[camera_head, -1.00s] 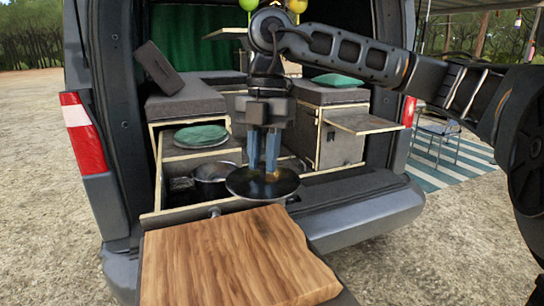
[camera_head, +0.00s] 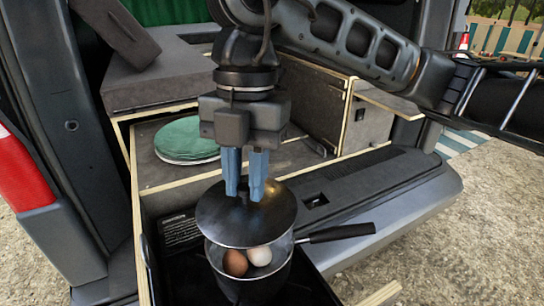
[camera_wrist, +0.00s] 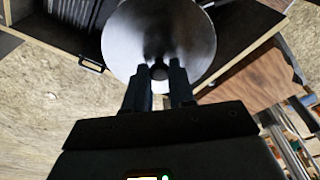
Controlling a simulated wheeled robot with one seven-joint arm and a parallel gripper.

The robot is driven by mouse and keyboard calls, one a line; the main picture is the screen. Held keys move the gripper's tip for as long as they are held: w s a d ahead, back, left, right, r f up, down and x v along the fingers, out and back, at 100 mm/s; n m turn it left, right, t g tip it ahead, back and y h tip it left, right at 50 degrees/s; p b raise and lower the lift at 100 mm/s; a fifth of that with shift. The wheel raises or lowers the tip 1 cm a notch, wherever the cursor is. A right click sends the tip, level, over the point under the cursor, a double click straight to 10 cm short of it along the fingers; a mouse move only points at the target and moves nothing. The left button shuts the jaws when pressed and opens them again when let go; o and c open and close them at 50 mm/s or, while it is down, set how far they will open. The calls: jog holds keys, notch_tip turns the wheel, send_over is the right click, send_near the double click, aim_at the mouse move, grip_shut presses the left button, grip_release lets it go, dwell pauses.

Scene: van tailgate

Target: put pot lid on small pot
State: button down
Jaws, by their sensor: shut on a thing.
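The pot lid (camera_head: 222,213) is a dark, shiny round disc with a small knob. My gripper (camera_head: 245,192) is shut on the knob from above and holds the lid roughly level. The small pot (camera_head: 245,290) is a dark metal pan with a long black handle pointing right. It stands below the lid, and the lid hides the back of its opening. A brown egg (camera_head: 235,263) and a white egg (camera_head: 259,255) show inside the pot, under the lid's near edge. In the wrist view the lid (camera_wrist: 160,35) fills the top middle, beyond my fingertips (camera_wrist: 158,75), and hides the pot.
The pot stands in an open drawer at the van's rear. A green round item (camera_head: 187,140) lies on the shelf behind left. A grey bumper ledge (camera_head: 370,190) runs to the right. A wooden board (camera_wrist: 258,75) shows at right in the wrist view.

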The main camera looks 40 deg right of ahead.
aim_at(248, 211)
jog(key=shift+w+d+f, duration=0.1)
jog(key=shift+f, duration=0.1)
jog(key=shift+f+b, duration=1)
jog(key=shift+f, duration=1)
jog(key=shift+f+b, duration=0.95)
jog(key=shift+b, duration=0.15)
jog(key=shift+f+b, duration=0.25)
jog(key=shift+b, duration=0.95)
jog(key=c, duration=0.9)
grip_release()
jog(key=shift+o, duration=0.6)
